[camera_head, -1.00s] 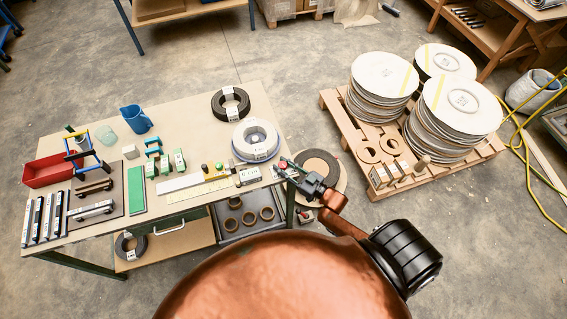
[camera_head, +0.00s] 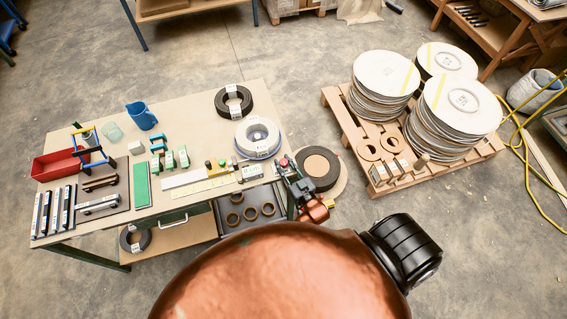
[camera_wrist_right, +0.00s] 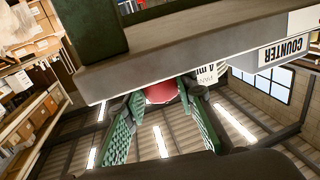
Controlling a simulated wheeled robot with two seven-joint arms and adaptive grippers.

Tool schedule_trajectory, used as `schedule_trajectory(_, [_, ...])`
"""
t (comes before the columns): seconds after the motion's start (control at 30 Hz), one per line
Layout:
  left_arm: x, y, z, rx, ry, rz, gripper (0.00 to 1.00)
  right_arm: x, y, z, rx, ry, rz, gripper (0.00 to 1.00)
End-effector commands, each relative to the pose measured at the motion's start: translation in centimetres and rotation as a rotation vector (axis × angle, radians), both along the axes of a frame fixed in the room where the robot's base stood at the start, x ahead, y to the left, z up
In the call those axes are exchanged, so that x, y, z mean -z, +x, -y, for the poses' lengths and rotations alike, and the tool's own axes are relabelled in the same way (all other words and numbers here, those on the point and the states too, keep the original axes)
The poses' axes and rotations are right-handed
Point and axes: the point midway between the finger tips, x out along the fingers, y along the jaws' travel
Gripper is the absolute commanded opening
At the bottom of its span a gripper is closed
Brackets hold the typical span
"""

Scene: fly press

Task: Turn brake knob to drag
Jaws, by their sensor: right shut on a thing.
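A round red knob (camera_wrist_right: 160,92) shows in the wrist view below the edge of the bench, beside a white label that I can only partly read. My right gripper (camera_wrist_right: 158,105) has its green ribbed fingers on either side of this knob and is shut on it. In the head view the right gripper (camera_head: 288,170) is at the bench's right front corner, where a small red spot of the knob (camera_head: 284,162) shows. The knob's pointer and setting cannot be made out. My left gripper is not in view.
The bench (camera_head: 185,105) carries a white spool (camera_head: 257,136), a black coil (camera_head: 233,100) and a COUNTER box (camera_wrist_right: 285,52) close to the gripper. A dark reel (camera_head: 317,168) lies right of the corner. A pallet (camera_head: 440,170) with stacked reels stands farther right.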

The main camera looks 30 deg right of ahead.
Motion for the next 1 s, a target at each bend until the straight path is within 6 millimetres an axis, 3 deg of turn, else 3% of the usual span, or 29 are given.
schedule_trajectory(0.17, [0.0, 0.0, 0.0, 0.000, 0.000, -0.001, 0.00, 0.0, 0.0, 0.0, -0.001, 0.000, 0.001, 0.01])
schedule_trajectory(0.2, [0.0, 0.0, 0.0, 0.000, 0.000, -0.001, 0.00, 0.0, 0.0, 0.0, -0.001, 0.000, 0.001, 0.27])
schedule_trajectory(0.43, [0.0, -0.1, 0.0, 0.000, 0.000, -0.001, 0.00, 0.0, 0.0, 0.0, -0.001, 0.000, 0.001, 0.43])
schedule_trajectory(0.77, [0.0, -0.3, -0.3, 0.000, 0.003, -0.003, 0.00, 0.0, -0.2, 0.0, -0.001, 0.000, 0.000, 0.44])
schedule_trajectory(1.0, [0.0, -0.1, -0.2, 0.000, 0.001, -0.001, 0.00, 0.1, -3.7, 0.1, 0.001, -0.001, -0.003, 0.44])
